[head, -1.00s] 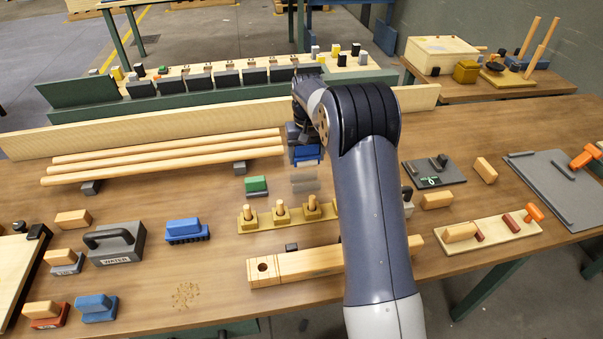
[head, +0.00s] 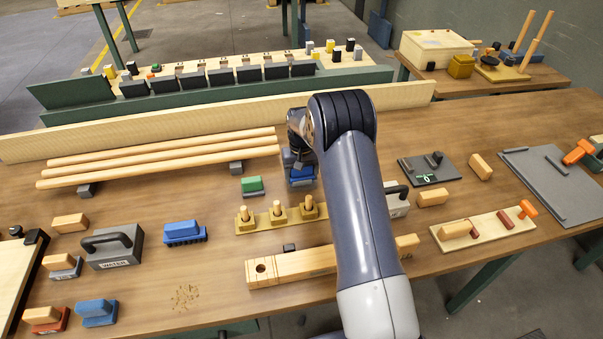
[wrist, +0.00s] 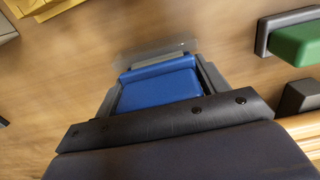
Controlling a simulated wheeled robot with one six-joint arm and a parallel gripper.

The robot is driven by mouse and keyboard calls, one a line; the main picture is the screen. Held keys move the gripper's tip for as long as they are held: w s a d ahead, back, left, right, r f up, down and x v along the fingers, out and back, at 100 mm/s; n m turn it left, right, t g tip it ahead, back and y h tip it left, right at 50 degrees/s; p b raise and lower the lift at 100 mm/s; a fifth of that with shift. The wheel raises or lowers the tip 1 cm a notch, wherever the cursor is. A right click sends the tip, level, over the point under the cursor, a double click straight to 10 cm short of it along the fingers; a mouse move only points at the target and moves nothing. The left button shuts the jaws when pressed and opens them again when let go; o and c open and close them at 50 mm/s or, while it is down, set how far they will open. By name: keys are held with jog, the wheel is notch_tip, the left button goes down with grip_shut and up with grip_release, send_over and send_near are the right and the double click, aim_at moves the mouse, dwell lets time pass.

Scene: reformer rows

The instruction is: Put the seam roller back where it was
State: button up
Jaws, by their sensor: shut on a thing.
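My gripper (wrist: 160,90) is shut on a blue block-shaped thing (wrist: 160,92), seen between its fingers in the wrist view. A pale grey, thin edge (wrist: 155,57) shows beyond the blue part, blurred. In the head view the blue thing (head: 300,173) is at the end of my arm, low over the middle of the table, right of a green block (head: 252,184). I cannot tell from its shape whether it is the seam roller, or whether it touches the table. My arm hides part of the table.
The green block on its dark base also shows in the wrist view (wrist: 296,42). A peg board (head: 283,222) stands nearer in the head view. Long wooden rods (head: 160,160) lie to the left. A grey panel (head: 560,188) lies at the far right.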

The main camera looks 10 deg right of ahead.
jog(key=o, duration=0.5)
jog(key=shift+f, duration=0.15)
jog(key=o, duration=0.4)
jog(key=shift+o, duration=0.2)
notch_tip(320, 180, up, 12)
jog(key=shift+r+b, duration=0.2)
jog(key=shift+b, duration=0.6)
